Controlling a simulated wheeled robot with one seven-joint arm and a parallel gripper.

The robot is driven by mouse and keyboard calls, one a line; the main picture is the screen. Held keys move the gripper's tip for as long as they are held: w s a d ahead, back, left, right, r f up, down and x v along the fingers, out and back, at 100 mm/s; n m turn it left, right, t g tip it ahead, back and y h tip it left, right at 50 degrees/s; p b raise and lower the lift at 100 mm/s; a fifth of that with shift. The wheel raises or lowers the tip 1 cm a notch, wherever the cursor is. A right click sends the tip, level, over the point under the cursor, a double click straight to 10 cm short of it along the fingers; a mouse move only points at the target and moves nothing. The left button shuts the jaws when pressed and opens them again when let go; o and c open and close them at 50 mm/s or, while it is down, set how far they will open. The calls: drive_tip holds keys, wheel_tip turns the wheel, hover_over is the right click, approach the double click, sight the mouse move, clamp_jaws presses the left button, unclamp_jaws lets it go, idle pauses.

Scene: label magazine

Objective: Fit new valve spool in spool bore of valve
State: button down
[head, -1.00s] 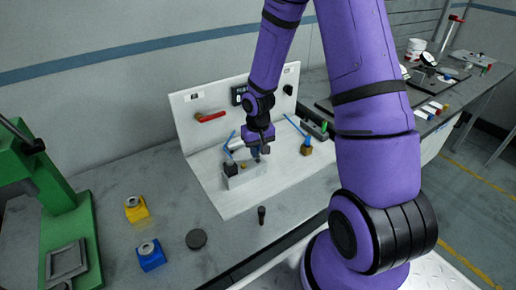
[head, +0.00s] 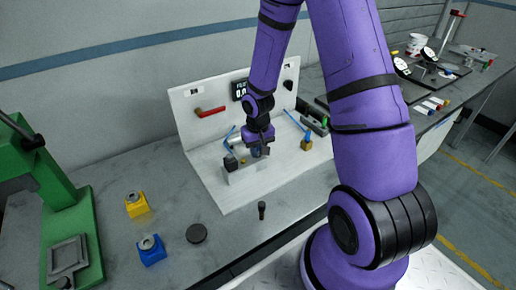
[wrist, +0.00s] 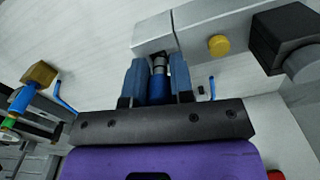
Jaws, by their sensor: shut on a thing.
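The valve (head: 243,176) is a pale grey block on the white bench board, with a black part on its left end in the head view. In the wrist view the valve block (wrist: 190,40) lies just ahead of my fingers. My gripper (wrist: 158,82) is shut on the new valve spool (wrist: 159,66), a silver and dark piece with a blue part between the fingers. The spool's tip is at the block's near edge by a dark opening; how far it is inside, I cannot tell. In the head view my gripper (head: 258,149) is at the valve's right end and hides the spool.
A yellow knob (wrist: 219,45) and a black block (wrist: 285,37) are on the valve. A brass fitting with a blue lever (head: 306,144) stands to the right. A dark upright pin (head: 262,210) and a black puck (head: 196,233) stand in front. Yellow (head: 137,205) and blue (head: 152,250) blocks are at left.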

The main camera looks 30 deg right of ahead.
drive_tip(key=shift+f, duration=0.35)
drive_tip(key=c, duration=0.9)
unclamp_jaws()
drive_tip(key=shift+r, duration=0.15)
wheel_tip(320, 180, up, 10)
drive_tip(key=shift+r, duration=0.25)
